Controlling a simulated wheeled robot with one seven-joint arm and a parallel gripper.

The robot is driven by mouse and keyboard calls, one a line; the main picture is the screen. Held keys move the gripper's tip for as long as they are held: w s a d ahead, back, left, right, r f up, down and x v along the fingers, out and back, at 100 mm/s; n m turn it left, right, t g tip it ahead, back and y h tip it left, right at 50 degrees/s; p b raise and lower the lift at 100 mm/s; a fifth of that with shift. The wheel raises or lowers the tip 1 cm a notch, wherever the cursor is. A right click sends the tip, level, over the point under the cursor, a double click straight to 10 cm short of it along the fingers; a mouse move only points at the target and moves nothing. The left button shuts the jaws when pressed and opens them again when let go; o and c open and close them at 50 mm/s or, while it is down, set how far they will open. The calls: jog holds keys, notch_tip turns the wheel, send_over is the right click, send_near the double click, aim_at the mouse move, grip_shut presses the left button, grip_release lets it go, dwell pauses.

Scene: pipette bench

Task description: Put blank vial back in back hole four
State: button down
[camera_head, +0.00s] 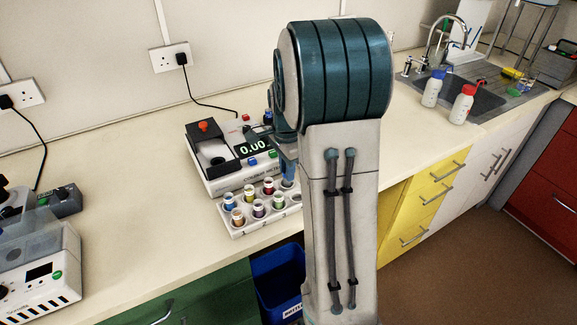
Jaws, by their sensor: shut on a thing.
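The white vial rack (240,234) stands at the bench's front edge, left of my arm. Several colour-marked vials stand in its two rows, such as a blue one (229,201) at the back left and a red one (268,187). My gripper (287,176) points down over the right end of the back row, at the fourth place. It is shut on the blank vial, which is mostly hidden by the fingers. I cannot tell whether the vial is inside the hole or just above it. My arm hides the rack's right end.
The colorimeter (212,180), its display reading 0.00, stands right behind the rack. A white instrument (40,270) is at the left. Two wash bottles (433,88) and a sink (480,100) are at the far right. The bench left of the rack is clear.

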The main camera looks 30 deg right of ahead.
jog(key=shift+f+b, duration=0.35)
jog(key=shift+f, duration=0.1)
jog(key=c, duration=1.3)
grip_release()
jog(key=shift+r, duration=0.1)
jog(key=shift+o, duration=0.2)
jog(key=shift+r, duration=0.1)
jog(key=shift+r+p, duration=0.4)
jog(key=shift+p, duration=0.05)
notch_tip(320, 180, up, 11)
jog(key=s+a+f+n+t, duration=0.1)
jog(key=s+a+n, duration=0.5)
jog(key=s+n, duration=0.2)
jog(key=s+a+f+n+t, duration=0.2)
jog(key=s+a+n, duration=0.5)
jog(key=s+n, duration=0.2)
jog(key=shift+s+a+f+n, duration=0.15)
jog(key=shift+s+a+n, duration=0.15)
jog(key=shift+s, duration=0.8)
